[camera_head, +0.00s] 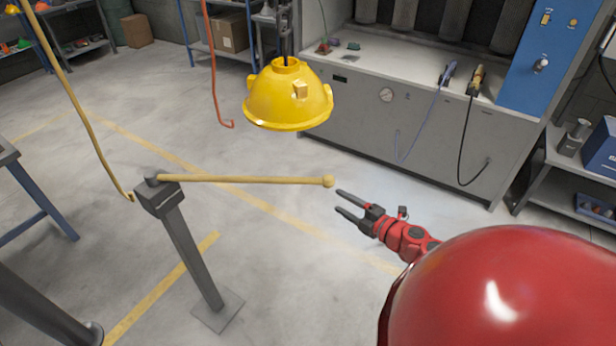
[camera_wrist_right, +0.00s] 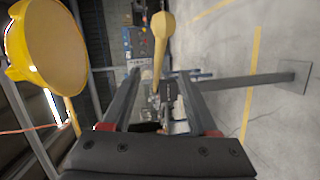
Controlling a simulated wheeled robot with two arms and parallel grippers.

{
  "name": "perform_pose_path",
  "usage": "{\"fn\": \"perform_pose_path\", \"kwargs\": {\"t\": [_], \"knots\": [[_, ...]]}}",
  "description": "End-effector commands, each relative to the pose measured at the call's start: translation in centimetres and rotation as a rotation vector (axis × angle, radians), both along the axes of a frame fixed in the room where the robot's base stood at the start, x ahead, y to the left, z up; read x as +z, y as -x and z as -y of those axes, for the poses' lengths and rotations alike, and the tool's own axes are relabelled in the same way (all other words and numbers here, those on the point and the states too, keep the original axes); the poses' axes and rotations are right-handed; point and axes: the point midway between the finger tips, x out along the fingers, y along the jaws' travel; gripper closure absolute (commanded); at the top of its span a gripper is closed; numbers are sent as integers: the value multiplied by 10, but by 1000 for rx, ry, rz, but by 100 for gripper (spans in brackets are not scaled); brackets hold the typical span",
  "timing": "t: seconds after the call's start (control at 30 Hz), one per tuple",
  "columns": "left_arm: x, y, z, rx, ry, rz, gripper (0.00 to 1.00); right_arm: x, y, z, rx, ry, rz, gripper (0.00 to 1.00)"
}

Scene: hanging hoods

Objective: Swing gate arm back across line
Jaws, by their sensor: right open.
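The yellow gate arm (camera_head: 250,180) reaches out level from the top of a grey post (camera_head: 190,245) and ends in a round knob (camera_head: 328,181). My right gripper (camera_head: 340,203) is open and empty, just right of the knob and apart from it. In the right wrist view the knob (camera_wrist_right: 163,22) and arm show ahead, between the lines of the two open fingers (camera_wrist_right: 155,95). A yellow line (camera_head: 165,290) on the floor passes by the post's foot; another (camera_head: 240,195) runs behind the post. My left gripper is not in view.
A yellow hood (camera_head: 288,95) hangs above and behind the gate arm, and shows large at left in the right wrist view (camera_wrist_right: 45,45). Hoses (camera_head: 213,70) hang nearby. A grey workbench (camera_head: 400,110) stands at the back. The floor around the post is clear.

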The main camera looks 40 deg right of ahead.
Motion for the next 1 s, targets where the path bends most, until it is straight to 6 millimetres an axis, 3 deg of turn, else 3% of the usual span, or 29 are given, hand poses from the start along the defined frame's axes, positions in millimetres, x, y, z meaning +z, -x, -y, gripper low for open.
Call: {"fn": "perform_pose_path", "kwargs": {"t": [0.3,0.6,1.0], "knots": [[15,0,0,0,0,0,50,-2,-65,-11,2,-3,7,40],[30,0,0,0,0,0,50,-12,-118,-15,-7,-5,7,40],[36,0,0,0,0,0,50,-20,-154,-22,-1,-2,3,40]]}}
